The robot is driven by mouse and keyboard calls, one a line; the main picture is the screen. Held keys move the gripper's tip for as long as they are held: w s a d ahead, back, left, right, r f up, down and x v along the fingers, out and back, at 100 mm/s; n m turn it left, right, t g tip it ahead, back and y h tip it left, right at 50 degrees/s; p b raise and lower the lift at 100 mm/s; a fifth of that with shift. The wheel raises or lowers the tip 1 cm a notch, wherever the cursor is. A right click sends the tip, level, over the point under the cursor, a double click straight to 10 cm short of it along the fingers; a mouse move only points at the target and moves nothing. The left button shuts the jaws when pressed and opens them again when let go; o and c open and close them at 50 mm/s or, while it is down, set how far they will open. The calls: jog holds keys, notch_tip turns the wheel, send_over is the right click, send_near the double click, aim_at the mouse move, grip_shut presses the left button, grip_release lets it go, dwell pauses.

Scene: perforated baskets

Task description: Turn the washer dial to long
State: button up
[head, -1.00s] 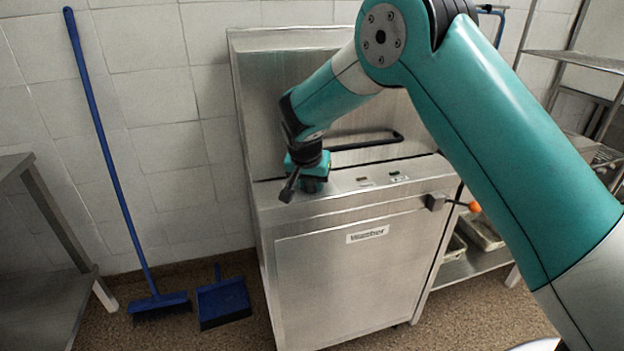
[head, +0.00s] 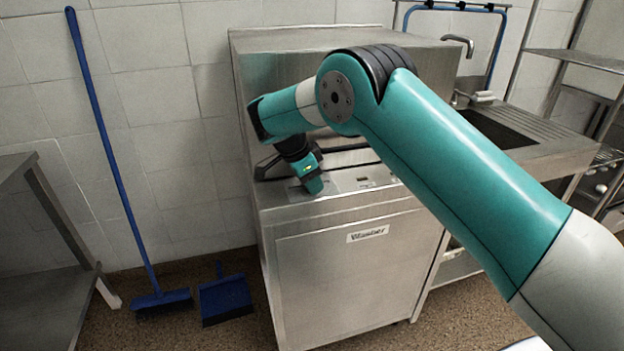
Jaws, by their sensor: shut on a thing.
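The washer (head: 345,265) is a steel cabinet with a "Washer" label on its front and a sloping control strip (head: 352,184) along the top of that front. My gripper (head: 314,187) points down onto the left part of this strip, at the dial's place. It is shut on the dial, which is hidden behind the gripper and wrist. The dial's marks and setting cannot be read.
A dark bar handle (head: 352,149) runs behind my wrist. A sink (head: 497,128) with a tap stands to the right. A blue broom (head: 112,165) and dustpan (head: 225,299) are at the left wall, beside a steel table (head: 40,300).

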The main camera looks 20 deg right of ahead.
jog(key=shift+m+g+p, duration=0.4)
jog(key=shift+m+g, duration=0.1)
jog(key=shift+m, duration=0.7)
jog(key=o, duration=0.9)
